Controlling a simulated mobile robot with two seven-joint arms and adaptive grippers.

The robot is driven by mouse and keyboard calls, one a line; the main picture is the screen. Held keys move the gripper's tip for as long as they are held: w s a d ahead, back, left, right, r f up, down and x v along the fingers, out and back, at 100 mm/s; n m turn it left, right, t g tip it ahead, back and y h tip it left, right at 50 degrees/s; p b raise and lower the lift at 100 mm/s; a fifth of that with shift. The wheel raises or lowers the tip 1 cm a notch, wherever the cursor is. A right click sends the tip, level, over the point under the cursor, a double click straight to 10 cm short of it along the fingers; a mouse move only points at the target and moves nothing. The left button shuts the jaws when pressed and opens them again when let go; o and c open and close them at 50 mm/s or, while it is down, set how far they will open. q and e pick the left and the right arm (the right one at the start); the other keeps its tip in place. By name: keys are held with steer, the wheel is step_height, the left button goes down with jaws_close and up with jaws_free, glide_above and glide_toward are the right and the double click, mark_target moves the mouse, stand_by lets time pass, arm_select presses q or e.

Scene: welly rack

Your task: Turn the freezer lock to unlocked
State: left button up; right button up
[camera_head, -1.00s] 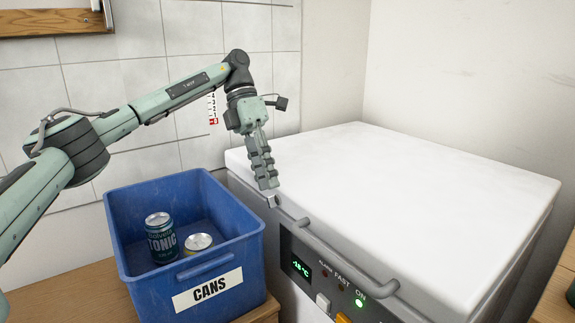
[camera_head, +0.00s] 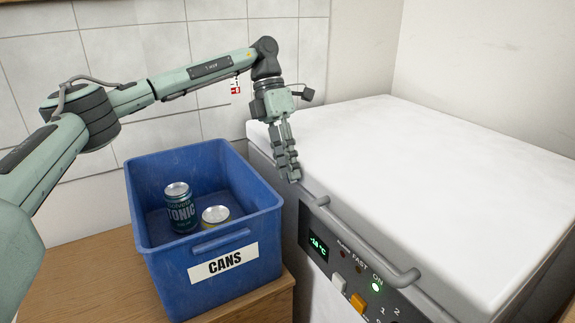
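The white chest freezer (camera_head: 430,165) stands at the right with its lid down. Its dark control panel (camera_head: 345,272) on the front shows a green temperature display, small lamps, a white and an orange switch, and part of a numbered dial at the lower edge. I cannot make out the lock. My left gripper (camera_head: 292,172) points down at the lid's front left corner, by the left end of the grey handle bar (camera_head: 362,240). Its fingers look close together, but I cannot tell whether they are shut. My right gripper is not in view.
A blue bin (camera_head: 165,255) labelled CANS stands left of the freezer on a wooden surface (camera_head: 75,280). It holds a tonic can (camera_head: 180,207) and a second can (camera_head: 215,216). A tiled wall is behind.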

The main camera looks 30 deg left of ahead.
arm_select(q)
steer(key=shift+c, duration=0.6)
jaws_close()
